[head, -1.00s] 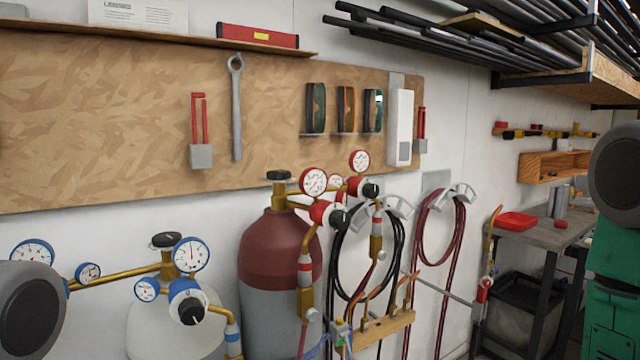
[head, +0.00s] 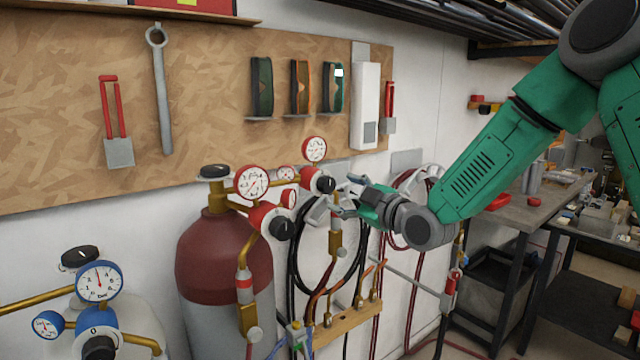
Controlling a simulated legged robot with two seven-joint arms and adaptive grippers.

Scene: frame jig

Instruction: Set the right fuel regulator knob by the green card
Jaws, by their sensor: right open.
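The right fuel regulator is red with a black knob (head: 325,181), below a white-faced gauge (head: 314,149) with a red rim. A second red fuel regulator with a black knob (head: 281,228) sits lower left, by the maroon-topped cylinder (head: 222,258). My right gripper (head: 334,198) reaches in from the right, its fingers open and pointing left. It is just right of and below the right knob; a small gap seems to show, but contact is hard to judge. I cannot make out a green card. My left gripper is out of view.
Blue-rimmed gauges (head: 99,282) and a brass pipe stand at the lower left. Black hoses hang behind my right gripper. A wooden rack (head: 345,326) with brass torches is below it. A board (head: 220,90) with tools and goggles is above.

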